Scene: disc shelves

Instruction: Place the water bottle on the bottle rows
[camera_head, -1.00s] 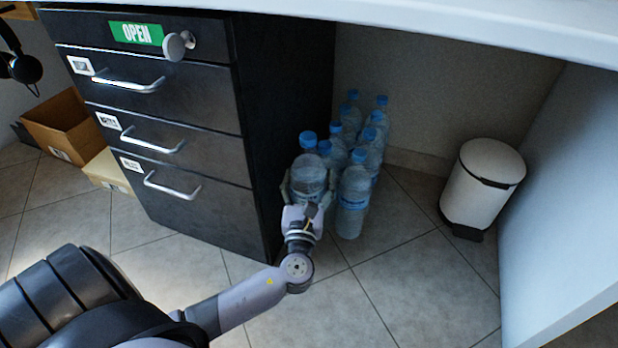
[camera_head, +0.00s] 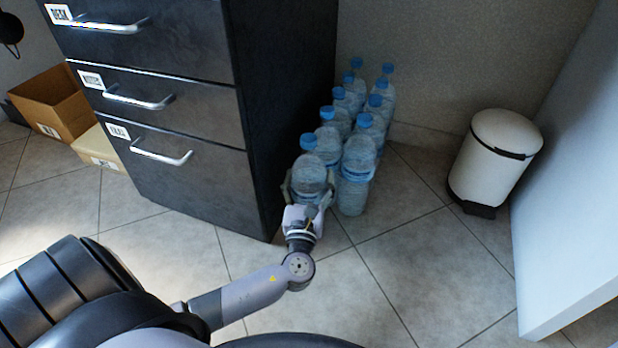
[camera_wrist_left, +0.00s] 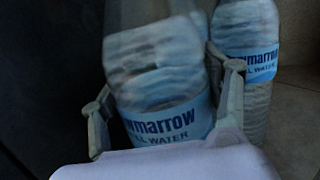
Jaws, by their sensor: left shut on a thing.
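My left gripper (camera_head: 306,192) is shut on a clear water bottle (camera_head: 308,172) with a blue cap and a blue label. The bottle stands at the near end of the left bottle row, close beside the dark cabinet. In the left wrist view the gripper's fingers (camera_wrist_left: 165,112) are on both sides of the held bottle (camera_wrist_left: 160,85), which looks slightly tilted there. The bottle rows (camera_head: 359,150) are two lines of similar bottles running back to the wall. The nearest right-row bottle (camera_wrist_left: 248,45) is just right of the held one. The held bottle's base is hidden. My right gripper is not in view.
The dark drawer cabinet (camera_head: 285,100) is directly left of the bottles. A white pedal bin (camera_head: 492,160) stands to the right, near a white panel (camera_head: 570,190). Open floor lies between bottles and bin. Cardboard boxes (camera_head: 60,105) are at far left.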

